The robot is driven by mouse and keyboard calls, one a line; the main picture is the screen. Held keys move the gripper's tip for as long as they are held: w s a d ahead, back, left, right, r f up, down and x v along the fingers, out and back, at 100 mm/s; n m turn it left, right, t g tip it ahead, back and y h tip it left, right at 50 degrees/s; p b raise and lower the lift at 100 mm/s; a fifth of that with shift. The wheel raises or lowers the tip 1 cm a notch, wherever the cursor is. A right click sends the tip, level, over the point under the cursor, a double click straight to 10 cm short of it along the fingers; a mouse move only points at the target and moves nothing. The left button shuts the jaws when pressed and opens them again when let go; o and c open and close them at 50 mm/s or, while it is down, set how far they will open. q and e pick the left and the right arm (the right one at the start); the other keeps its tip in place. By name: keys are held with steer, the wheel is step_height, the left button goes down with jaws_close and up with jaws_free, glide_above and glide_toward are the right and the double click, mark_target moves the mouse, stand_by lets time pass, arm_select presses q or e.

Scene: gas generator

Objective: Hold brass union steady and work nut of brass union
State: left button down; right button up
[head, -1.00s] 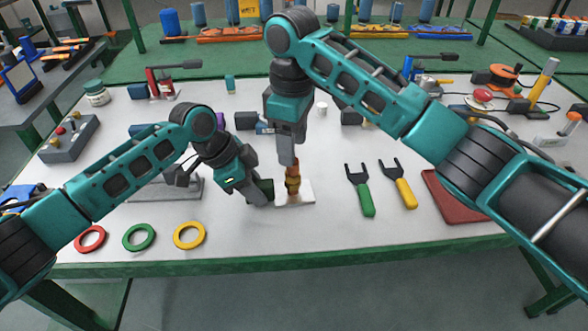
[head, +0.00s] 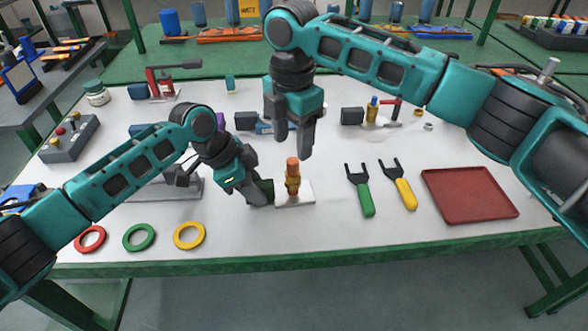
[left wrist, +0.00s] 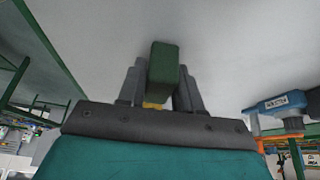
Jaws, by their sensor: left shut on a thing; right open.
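The brass union (head: 292,184) stands upright on a small white plate (head: 300,200) near the table's front middle, with its copper-coloured top bare. My left gripper (head: 266,191) is low on the left of the union, shut on a dark green block beside the plate. In the left wrist view this green block (left wrist: 163,75) sits between the fingers, with a small yellow bit below it. Whether the block joins the union is hidden. My right gripper (head: 293,142) is open and empty, pointing down above the union and apart from it.
To the right lie a green-handled fork tool (head: 366,198), a yellow-handled one (head: 406,194) and a red tray (head: 470,195). Red (head: 90,239), green (head: 139,237) and yellow (head: 189,235) rings lie at front left. Small fittings stand behind the right gripper.

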mark_target(293, 160)
steer(key=shift+f, duration=4)
steer(key=c, duration=0.9)
steer(key=m, duration=0.6)
steer(key=shift+m, duration=0.4)
steer(key=o, duration=1)
